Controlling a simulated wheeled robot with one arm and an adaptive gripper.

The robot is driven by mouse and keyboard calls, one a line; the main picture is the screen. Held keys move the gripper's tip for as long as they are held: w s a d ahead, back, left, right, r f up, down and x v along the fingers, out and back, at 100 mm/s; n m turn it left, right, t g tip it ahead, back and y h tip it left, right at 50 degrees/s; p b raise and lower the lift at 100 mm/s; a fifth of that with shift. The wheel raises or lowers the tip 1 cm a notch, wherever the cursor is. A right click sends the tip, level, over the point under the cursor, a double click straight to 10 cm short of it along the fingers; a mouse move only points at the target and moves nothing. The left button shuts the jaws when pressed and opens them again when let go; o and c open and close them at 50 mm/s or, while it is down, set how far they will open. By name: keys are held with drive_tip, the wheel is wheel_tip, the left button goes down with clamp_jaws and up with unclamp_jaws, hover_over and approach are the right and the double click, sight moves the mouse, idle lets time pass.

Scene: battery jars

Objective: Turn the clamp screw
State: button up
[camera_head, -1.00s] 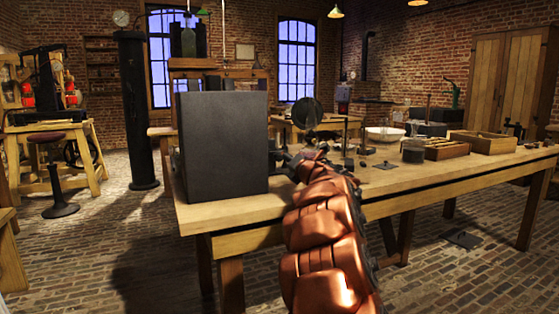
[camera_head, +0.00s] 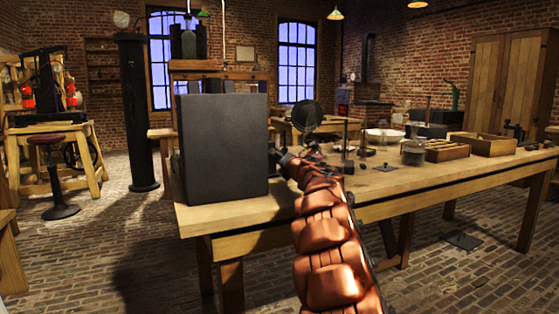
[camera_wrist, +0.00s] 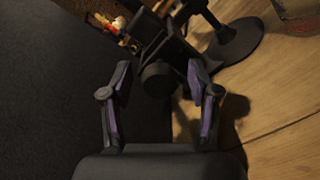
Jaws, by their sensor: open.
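In the wrist view, a dark round knob (camera_wrist: 158,77), which looks like the clamp screw's head, sits on a dark block between the fingers of my gripper (camera_wrist: 158,67). The fingers are open, one on each side, with a visible gap to the knob. I cannot tell whether the fingertips are level with it in depth. Brass and red parts (camera_wrist: 112,22) show just behind it. In the head view my gripper (camera_head: 284,160) is small and dark, just right of the large black box (camera_head: 222,148); the knob cannot be made out there.
The black box stands on the wooden workbench (camera_head: 420,182) and fills the wrist view's left side. A dark round disc on a stand (camera_head: 307,116) rises behind my gripper. The front right bench top is mostly clear.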

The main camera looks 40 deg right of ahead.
clamp_jaws()
idle(0.4)
drive_tip(key=shift+r+p, duration=0.1)
drive_tip(key=shift+p, duration=0.2)
drive_tip(key=shift+a+r+m+p, duration=0.1)
drive_tip(key=shift+m+p, duration=0.5)
drive_tip(key=m+p, duration=0.2)
drive_tip(key=p, duration=0.1)
drive_tip(key=shift+r, duration=0.1)
drive_tip(key=m+p, duration=0.7)
drive_tip(key=p, duration=0.1)
drive_tip(key=shift+f, duration=0.2)
drive_tip(key=shift+f+m, duration=0.1)
drive_tip(key=shift+m, duration=0.3)
